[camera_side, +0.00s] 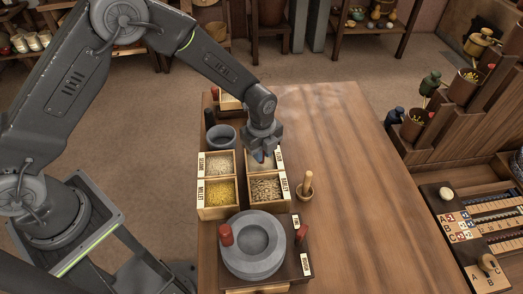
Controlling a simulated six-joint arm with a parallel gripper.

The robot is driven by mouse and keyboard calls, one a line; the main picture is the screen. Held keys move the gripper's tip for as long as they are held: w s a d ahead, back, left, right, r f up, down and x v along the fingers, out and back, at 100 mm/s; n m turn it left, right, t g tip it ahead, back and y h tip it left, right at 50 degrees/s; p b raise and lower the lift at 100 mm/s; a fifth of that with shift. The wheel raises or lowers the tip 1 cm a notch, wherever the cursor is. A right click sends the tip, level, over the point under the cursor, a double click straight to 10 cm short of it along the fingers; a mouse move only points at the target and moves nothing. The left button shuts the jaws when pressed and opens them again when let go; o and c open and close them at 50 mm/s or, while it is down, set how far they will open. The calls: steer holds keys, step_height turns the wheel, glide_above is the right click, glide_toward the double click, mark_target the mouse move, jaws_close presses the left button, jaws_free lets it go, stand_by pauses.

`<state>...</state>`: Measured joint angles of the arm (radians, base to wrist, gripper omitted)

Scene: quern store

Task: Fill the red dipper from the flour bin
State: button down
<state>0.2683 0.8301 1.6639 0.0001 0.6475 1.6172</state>
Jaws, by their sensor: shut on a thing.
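My gripper (261,152) points down over the back right compartment of a wooden grain box (235,210). It is shut on a small blue thing (259,157), perhaps a dipper; its shape is mostly hidden by the jaws. That compartment's pale content (262,167) is partly covered by my gripper, and its side label is too small to read surely, so I cannot tell if it is the flour bin. I cannot tell whether the blue thing touches the content. I make out no red dipper; a red cylinder (226,235) stands on the stone quern (254,268).
Yellow grain (221,191) and brownish grain (265,189) fill the front compartments. The table's right side (350,150) is clear.

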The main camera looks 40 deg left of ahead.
steer(key=shift+r, duration=4.05)
